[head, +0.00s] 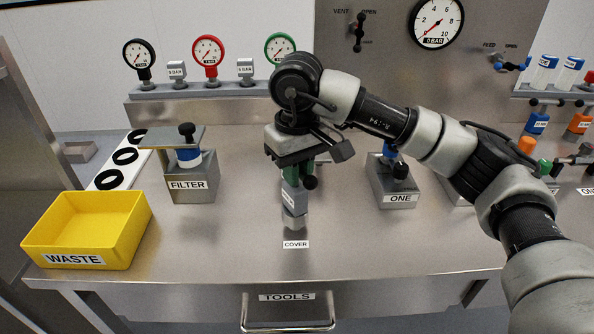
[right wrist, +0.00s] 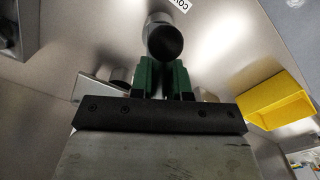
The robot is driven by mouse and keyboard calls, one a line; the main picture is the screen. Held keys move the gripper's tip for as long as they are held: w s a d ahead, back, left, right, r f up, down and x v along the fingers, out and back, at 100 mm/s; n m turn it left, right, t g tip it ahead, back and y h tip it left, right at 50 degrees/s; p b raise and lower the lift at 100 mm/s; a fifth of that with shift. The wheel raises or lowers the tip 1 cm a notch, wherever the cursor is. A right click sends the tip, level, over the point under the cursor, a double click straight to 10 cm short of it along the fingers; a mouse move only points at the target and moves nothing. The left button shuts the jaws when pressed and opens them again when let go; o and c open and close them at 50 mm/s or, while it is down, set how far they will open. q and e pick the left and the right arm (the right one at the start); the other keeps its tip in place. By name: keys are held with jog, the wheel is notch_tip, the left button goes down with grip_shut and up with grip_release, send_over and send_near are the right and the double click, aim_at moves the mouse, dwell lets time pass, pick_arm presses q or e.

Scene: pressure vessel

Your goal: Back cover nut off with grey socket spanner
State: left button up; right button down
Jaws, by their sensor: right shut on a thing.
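My right gripper (head: 297,172) points down above the COVER label (head: 296,244), with green fingers shut on the grey socket spanner (head: 291,197). The spanner is upright, with a small pale label on its grey body. A black knob (head: 310,183) shows just right of the fingers. The spanner's lower end is above or at the cover place; whether it sits on the nut I cannot tell. The nut and cover are hidden. In the right wrist view the green fingers (right wrist: 163,80) stand behind a round black end (right wrist: 165,43) of a grey cylinder. My left gripper is out of view.
A yellow WASTE bin (head: 125,222) is at the front left. The FILTER block (head: 190,187) stands left and the ONE block (head: 393,187) right of the spanner. Gauges line the back shelf (head: 200,110). The TOOLS drawer handle (head: 288,327) is below the front edge. Steel between FILTER and spanner is clear.

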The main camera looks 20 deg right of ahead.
jog(key=shift+r+p, duration=1.65)
jog(key=shift+r, duration=1.6)
